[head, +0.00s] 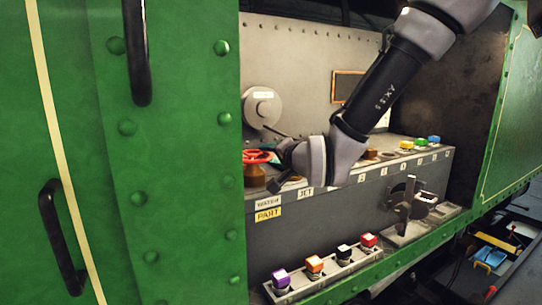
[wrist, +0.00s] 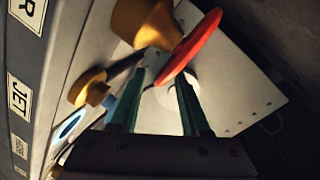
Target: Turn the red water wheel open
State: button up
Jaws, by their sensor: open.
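The red water wheel (head: 256,157) sits on a brass valve body (head: 254,175) at the left end of the shelf, above a "WATER" label (head: 267,203). In the wrist view the red wheel (wrist: 192,46) shows nearly edge-on, beside its brass body (wrist: 143,20). My gripper (head: 272,156) is close to the wheel's right side, partly hidden by my wrist. In the wrist view my open gripper (wrist: 160,82) has its teal fingers apart, and the rim's lower end appears between their tips. I cannot tell whether they touch it.
Another brass fitting (wrist: 88,88) stands near the fingers above the "JET" label (wrist: 18,97). A green riveted panel (head: 180,150) borders the left. A tray (head: 325,277) holds several coloured blocks below. A metal bracket (head: 405,207) juts from the shelf front.

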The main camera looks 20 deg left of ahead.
jog(key=shift+c, duration=0.3)
grip_shut()
jog(key=shift+w, duration=0.15)
jog(key=shift+w+n+g+y, duration=0.25)
jog(key=shift+n+g+y, duration=0.25)
jog(key=shift+n+g, duration=0.1)
jog(key=n+g, duration=0.1)
jog(key=w+n+g+y, duration=0.1)
jog(key=shift+a+g, duration=0.2)
jog(key=shift+g, duration=0.1)
jog(key=n+g, duration=0.1)
jog(key=g+y, duration=0.1)
jog(key=a+n+g, duration=0.1)
jog(key=shift+w+n+y, duration=0.25)
jog(key=shift+n+y, duration=0.05)
jog(key=shift+w+a+n+g, duration=0.1)
jog(key=shift+a+n+g, duration=0.1)
jog(key=shift+n+g, duration=0.8)
jog(key=shift+a+g, duration=0.1)
jog(key=shift+g, duration=0.3)
